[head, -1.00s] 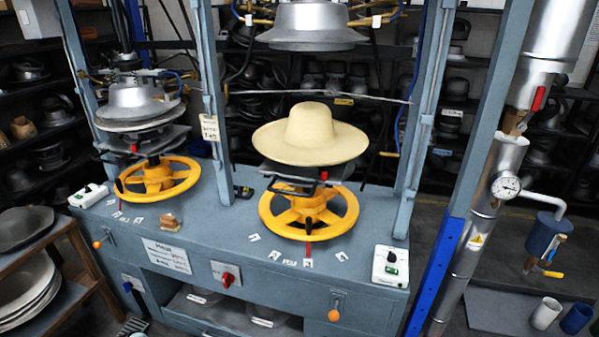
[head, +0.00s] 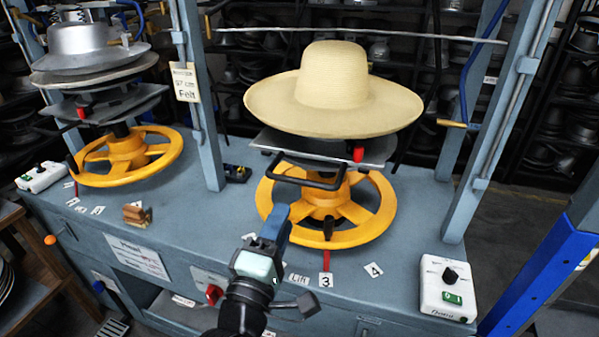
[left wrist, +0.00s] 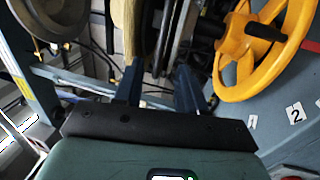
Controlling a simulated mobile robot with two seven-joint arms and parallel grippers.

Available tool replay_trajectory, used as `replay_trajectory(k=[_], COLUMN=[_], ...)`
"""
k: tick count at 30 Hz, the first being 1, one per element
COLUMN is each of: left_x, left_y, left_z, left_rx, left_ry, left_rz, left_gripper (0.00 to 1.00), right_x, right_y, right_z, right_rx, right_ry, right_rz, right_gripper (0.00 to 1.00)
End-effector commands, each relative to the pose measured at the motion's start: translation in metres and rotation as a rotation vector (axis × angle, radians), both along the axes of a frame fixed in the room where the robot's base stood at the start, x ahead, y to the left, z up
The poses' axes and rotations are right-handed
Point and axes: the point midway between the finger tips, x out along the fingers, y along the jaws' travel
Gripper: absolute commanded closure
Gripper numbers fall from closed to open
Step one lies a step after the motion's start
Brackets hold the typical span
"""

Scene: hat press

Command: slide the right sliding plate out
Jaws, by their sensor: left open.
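The right sliding plate (head: 377,151) is a flat grey plate under the straw hat (head: 333,85) and above the right yellow handwheel (head: 375,232). A black bar handle (head: 305,182) sticks out from its front, and a red knob (head: 358,154) stands near it. My left gripper (head: 278,212) is open and empty, just below and in front of the handle, apart from it. In the left wrist view its two fingers (left wrist: 158,82) are spread, with the hat brim (left wrist: 139,40) and yellow wheel (left wrist: 226,60) beyond. My right gripper is not in view.
The left press with its metal form (head: 90,45) and yellow wheel (head: 95,170) stands at the left. Blue-grey posts (head: 197,100) frame the right press. A white control box (head: 447,288) sits at the front right of the table, with number cards (head: 326,280) near the wheel.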

Motion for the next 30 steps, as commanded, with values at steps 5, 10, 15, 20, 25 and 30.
replay_trajectory(k=[5, 10, 15, 20, 25, 30], left_x=[0.032, 0.067, 0.095, 0.111, 0.117, 0.117], left_y=[-0.011, -0.022, -0.031, -0.036, -0.037, -0.037], left_z=[0.006, 0.013, 0.019, 0.022, 0.023, 0.022], left_rx=[0.003, 0.005, 0.006, 0.007, 0.007, 0.007], left_ry=[0.004, 0.004, 0.004, 0.004, 0.004, 0.004], left_rz=[0.000, 0.001, 0.001, 0.001, 0.001, 0.001], left_gripper=[0.60, 0.60, 0.60, 0.60, 0.60, 0.60], right_x=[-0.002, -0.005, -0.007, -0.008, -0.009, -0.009], right_y=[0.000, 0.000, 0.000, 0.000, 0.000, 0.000], right_z=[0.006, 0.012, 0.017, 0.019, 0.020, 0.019], right_rx=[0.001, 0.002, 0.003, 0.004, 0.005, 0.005], right_ry=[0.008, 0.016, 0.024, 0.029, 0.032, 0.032], right_rz=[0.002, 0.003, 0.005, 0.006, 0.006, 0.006], right_gripper=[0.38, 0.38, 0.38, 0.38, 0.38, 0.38])
